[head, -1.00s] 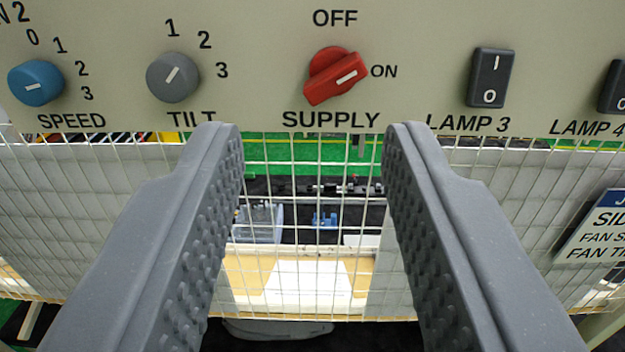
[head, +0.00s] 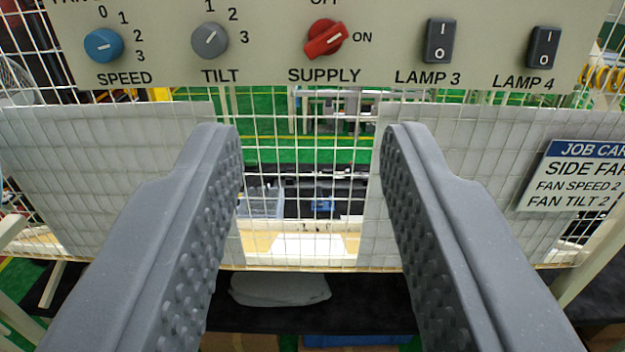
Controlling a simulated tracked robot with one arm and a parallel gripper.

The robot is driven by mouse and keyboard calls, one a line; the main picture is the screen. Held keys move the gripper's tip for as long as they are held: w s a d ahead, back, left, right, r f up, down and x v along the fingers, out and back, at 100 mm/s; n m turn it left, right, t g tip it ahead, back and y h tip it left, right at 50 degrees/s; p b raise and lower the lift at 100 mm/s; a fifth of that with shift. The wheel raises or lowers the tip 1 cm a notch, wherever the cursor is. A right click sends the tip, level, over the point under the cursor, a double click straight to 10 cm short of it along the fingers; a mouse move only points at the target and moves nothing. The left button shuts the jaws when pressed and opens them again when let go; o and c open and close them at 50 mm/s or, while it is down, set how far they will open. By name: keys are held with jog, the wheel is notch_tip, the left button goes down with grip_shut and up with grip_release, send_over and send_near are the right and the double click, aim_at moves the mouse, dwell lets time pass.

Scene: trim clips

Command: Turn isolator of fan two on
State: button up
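The red rotary isolator knob (head: 325,40) is labelled SUPPLY, with OFF above it and ON to its right. Its white mark points right and slightly up, towards ON. It sits on the beige control panel (head: 270,68) at the top of the view. My gripper (head: 310,130) is open and empty below the panel, its two grey fingers wide apart. The fingertips are below the knob and apart from it. The OFF label is cut by the top edge.
A blue SPEED knob (head: 103,45), a grey TILT knob (head: 209,40) and black rocker switches LAMP 3 (head: 440,41) and LAMP 4 (head: 543,47) share the panel. A wire mesh (head: 310,155) lies below. A job card (head: 575,175) hangs at right.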

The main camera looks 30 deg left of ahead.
jog(key=shift+v, duration=1.1)
